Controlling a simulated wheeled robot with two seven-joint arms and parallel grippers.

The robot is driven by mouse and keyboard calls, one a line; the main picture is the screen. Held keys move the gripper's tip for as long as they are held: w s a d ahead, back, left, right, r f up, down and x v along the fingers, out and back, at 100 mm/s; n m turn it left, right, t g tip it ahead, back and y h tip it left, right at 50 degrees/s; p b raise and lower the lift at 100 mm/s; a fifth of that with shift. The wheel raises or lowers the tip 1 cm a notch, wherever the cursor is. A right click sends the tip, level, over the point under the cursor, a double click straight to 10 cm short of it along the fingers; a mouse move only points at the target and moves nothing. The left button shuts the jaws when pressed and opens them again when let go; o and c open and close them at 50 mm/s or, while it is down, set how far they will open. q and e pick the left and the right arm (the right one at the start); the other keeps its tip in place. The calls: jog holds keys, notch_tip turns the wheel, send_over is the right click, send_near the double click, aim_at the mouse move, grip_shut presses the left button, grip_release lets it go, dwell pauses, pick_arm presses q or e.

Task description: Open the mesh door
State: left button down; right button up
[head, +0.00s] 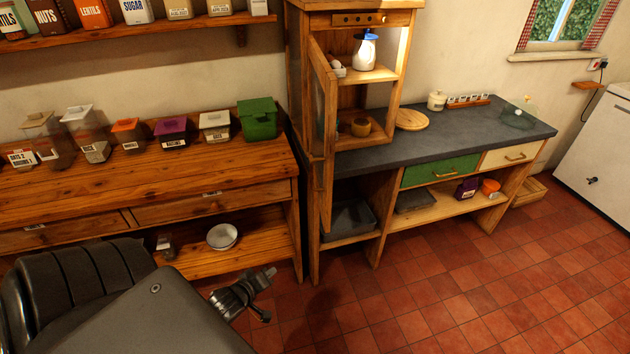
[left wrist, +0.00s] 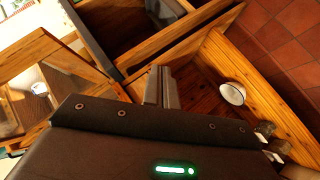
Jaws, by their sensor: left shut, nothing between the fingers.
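The mesh door (head: 323,100) is a tall wooden frame on the upright pine cabinet (head: 297,60). It stands swung out from the cabinet's left side, seen at a steep angle, and the shelves inside show past it. In the left wrist view a wooden frame with a see-through panel, which looks like the door (left wrist: 62,66), is at the left. My left gripper (head: 268,274) is low in front of the left bench, clear of the door. It is shut and empty; its fingers (left wrist: 162,88) also show in the left wrist view. My right gripper is not in view.
A white jug with a blue lid (head: 365,49) stands inside the cabinet. The dark worktop (head: 450,124) extends to the right. The left bench (head: 120,186) carries several canisters, with a white bowl (head: 222,236) below. The tiled floor (head: 420,300) at right is clear.

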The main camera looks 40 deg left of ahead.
pick_arm(q)
jog(key=d+r+n+t+h+p, duration=0.1)
jog(key=d+r+n+t, duration=0.15)
jog(key=r, duration=1.35)
jog(key=d+r+n+t+h, duration=0.1)
jog(key=d+r+n+t, duration=0.2)
jog(key=r, duration=1.2)
jog(key=b, duration=0.2)
send_near(325, 171)
jog(key=s+a, duration=0.2)
jog(key=shift+t, duration=0.35)
jog(key=w+p, duration=0.1)
jog(key=w, duration=0.4)
jog(key=shift+r, duration=0.15)
jog(key=shift+w+d+p, duration=0.65)
jog(key=shift+w+d, duration=0.55)
